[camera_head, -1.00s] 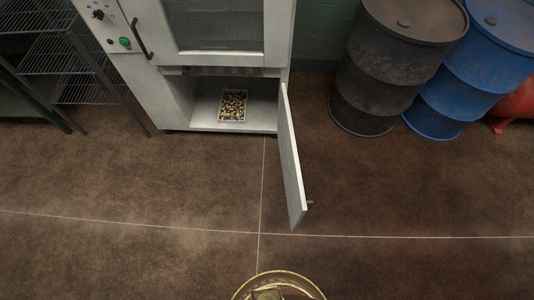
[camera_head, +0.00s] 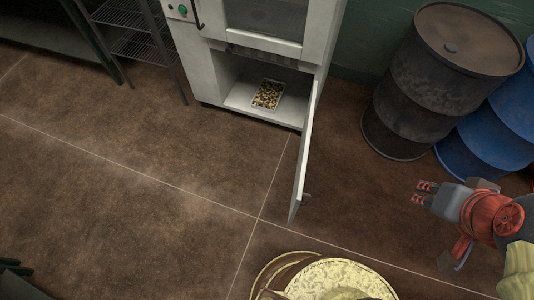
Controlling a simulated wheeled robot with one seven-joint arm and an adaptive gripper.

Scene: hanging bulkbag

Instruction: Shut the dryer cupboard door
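The dryer cupboard door (camera_head: 306,155) is a pale grey panel, hinged at the right side of the lower cupboard (camera_head: 215,75). It stands wide open and juts out toward me over the floor. A small dark handle (camera_head: 306,199) is on its right face near the free edge. My gripper (camera_head: 423,193) is at the right of the view, to the right of the door and apart from it.
A tray of small brownish pieces (camera_head: 267,94) lies inside the cupboard. A dark drum (camera_head: 430,90) and a blue drum (camera_head: 490,130) stand right of the dryer. A wire rack (camera_head: 140,45) stands left. Brown floor (camera_head: 130,190) in front is clear.

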